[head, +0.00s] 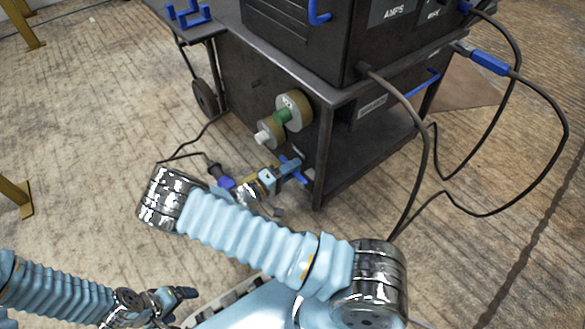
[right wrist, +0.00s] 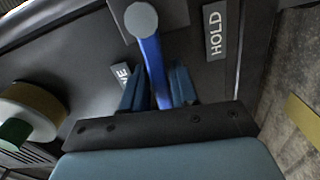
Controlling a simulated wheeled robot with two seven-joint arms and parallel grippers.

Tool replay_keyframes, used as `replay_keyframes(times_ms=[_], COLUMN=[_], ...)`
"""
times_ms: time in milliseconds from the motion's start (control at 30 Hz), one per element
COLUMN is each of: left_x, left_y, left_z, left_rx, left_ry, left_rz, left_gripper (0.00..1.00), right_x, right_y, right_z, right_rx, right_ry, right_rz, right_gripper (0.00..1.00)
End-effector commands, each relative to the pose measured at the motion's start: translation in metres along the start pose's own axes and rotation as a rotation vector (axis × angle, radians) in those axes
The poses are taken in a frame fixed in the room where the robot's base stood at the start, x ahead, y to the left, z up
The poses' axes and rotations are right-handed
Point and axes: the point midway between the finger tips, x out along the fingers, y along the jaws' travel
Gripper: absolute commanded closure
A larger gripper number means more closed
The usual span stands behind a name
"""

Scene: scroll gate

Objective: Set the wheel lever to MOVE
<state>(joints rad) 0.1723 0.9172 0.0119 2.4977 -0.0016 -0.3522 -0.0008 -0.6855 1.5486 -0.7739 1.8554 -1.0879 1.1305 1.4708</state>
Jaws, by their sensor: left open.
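The wheel lever (right wrist: 152,60) is a blue bar hanging from a round grey pivot (right wrist: 141,20) in the right wrist view. It stands between a HOLD label (right wrist: 214,32) on the right and a partly covered label ending in "VE" (right wrist: 122,75) on the left. My right gripper (right wrist: 160,85) has one finger on each side of the lever, close against it. In the head view my right gripper (head: 285,172) is at the cart's lower side, hiding most of the lever. My left gripper (head: 183,300) is open and empty at the lower left, away from the cart.
Cables (head: 425,160) hang on the right. The wooden floor (head: 90,120) at left is mostly clear.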

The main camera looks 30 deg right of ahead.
Motion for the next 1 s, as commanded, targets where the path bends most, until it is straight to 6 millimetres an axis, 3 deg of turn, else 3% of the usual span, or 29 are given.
replay_keyframes(times_ms=[367,800,1000], left_x=[-0.001,-0.008,-0.008], left_y=[0.000,0.003,0.003], left_z=[0.000,0.000,0.000], left_rx=[0.000,0.000,0.001], left_ry=[0.000,-0.002,-0.002], left_rz=[0.000,0.000,0.000], left_gripper=[0.15,0.15,0.15], right_x=[-0.008,-0.107,-0.133], right_y=[0.001,0.000,0.000], right_z=[0.000,0.000,0.000], right_rx=[-0.002,-0.001,-0.001], right_ry=[0.001,0.002,0.000], right_rz=[0.001,0.000,0.001], right_gripper=[0.72,0.72,0.72])
